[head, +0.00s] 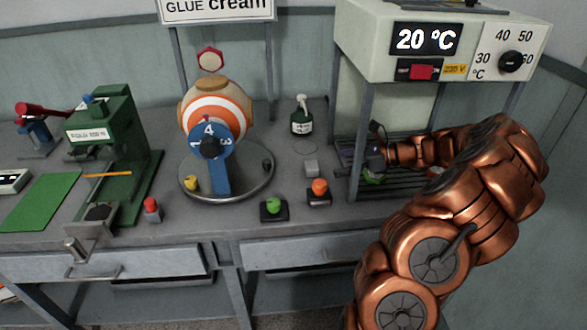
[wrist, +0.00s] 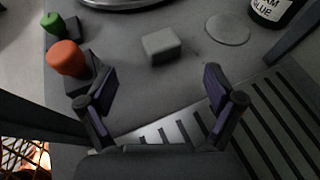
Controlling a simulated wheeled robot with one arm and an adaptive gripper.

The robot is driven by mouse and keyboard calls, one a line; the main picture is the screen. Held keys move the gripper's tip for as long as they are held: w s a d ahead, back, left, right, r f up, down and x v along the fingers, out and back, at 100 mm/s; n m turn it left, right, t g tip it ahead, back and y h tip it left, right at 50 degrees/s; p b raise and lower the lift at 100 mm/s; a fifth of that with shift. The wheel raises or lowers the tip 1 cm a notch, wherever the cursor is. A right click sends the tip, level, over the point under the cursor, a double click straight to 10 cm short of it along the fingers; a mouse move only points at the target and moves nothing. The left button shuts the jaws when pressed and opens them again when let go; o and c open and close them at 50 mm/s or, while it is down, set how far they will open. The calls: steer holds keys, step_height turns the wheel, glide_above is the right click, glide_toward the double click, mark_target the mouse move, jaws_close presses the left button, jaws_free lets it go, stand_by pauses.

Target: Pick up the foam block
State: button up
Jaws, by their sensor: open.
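The likely foam block is a small light grey block (head: 311,168) on the grey bench, left of the heater frame and behind the orange button. In the wrist view the block (wrist: 161,45) lies ahead of my gripper (wrist: 158,88), roughly centred between the fingers and apart from them. The fingers are spread with nothing between them. In the head view my gripper (head: 350,158) is inside the heater frame, right of the block, partly hidden by the frame post.
An orange button (head: 319,189) and a green button (head: 272,206) stand near the bench's front edge. A dark glue bottle (head: 302,121) stands behind the block. A slatted rack (wrist: 180,132) lies under my gripper, with frame posts at both sides. The round turntable (head: 240,187) is left.

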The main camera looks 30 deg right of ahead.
mark_target(314, 165)
steer(key=shift+x, duration=3.95)
steer(key=shift+r, duration=0.15)
steer(key=shift+c, duration=0.4)
steer(key=c, duration=0.8)
